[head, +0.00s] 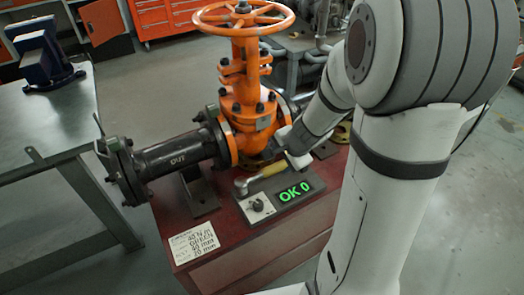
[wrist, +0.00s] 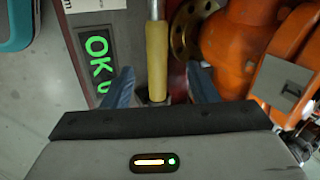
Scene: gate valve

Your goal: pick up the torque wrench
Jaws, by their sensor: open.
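The torque wrench (head: 271,171) has a yellow handle and a metal head; it lies beside the display box on the red stand, near the foot of the valve. In the wrist view its tan-yellow handle (wrist: 157,50) runs upright in the middle, its metal shaft leading out at the top. My gripper (head: 289,157) is over the handle's far end. In the wrist view my open gripper (wrist: 159,76) has one blue finger on each side of the handle, with gaps showing. Whether the fingers are level with the handle is hard to tell.
An orange gate valve (head: 244,95) with a handwheel and black pipe (head: 177,157) stands close beside the wrench. The display box (head: 302,187) reads OK 0 in green. A written card (head: 194,242) lies at the front. A metal table (head: 40,115) with a blue vise (head: 42,55) is at left.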

